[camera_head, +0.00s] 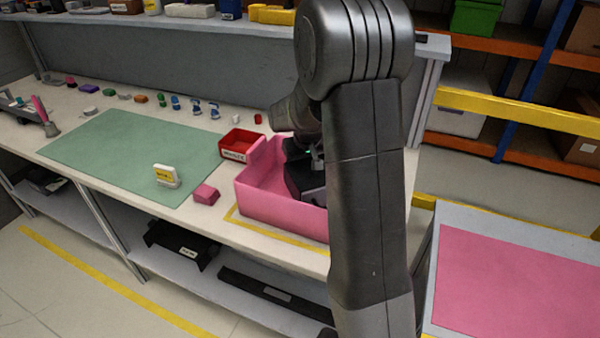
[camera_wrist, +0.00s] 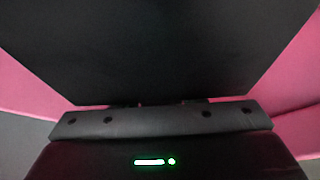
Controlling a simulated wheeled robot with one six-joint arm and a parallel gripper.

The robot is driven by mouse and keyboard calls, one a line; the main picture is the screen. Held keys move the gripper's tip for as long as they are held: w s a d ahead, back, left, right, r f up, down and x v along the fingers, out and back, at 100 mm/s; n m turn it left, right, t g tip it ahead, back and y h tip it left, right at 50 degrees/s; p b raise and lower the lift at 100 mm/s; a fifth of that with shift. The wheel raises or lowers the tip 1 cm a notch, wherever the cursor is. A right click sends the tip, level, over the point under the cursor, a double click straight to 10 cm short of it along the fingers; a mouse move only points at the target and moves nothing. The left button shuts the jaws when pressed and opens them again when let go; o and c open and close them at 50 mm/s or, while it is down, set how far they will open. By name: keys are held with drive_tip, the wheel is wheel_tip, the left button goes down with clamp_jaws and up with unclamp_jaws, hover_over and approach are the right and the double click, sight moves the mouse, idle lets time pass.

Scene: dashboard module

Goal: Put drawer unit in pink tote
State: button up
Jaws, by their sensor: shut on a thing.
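The pink tote (camera_head: 280,208) stands on the workbench, its right part hidden behind my arm. A black boxy thing, which I take as the drawer unit (camera_head: 297,183), is inside the tote's walls, partly hidden by my arm. In the wrist view the drawer unit (camera_wrist: 160,45) fills the upper middle as a flat black face, with pink tote walls (camera_wrist: 290,75) on both sides. My gripper (camera_wrist: 165,103) is shut on the drawer unit at its near edge; the fingertips are barely visible. Whether the unit touches the tote floor cannot be told.
A red bin (camera_head: 238,148) stands just left of the tote. Several small parts line the back. A pink-topped table (camera_head: 515,280) is at right.

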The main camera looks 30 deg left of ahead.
sight(306, 161)
drive_tip(key=shift+f, duration=1.95)
drive_tip(key=shift+f, duration=0.1)
drive_tip(key=o, duration=1.2)
drive_tip(key=shift+o, duration=0.2)
drive_tip(key=shift+r, duration=0.25)
drive_tip(key=v, duration=1.1)
drive_tip(key=shift+s+d+r, duration=0.1)
drive_tip(key=shift+s+r, duration=0.05)
drive_tip(key=shift+r, duration=0.2)
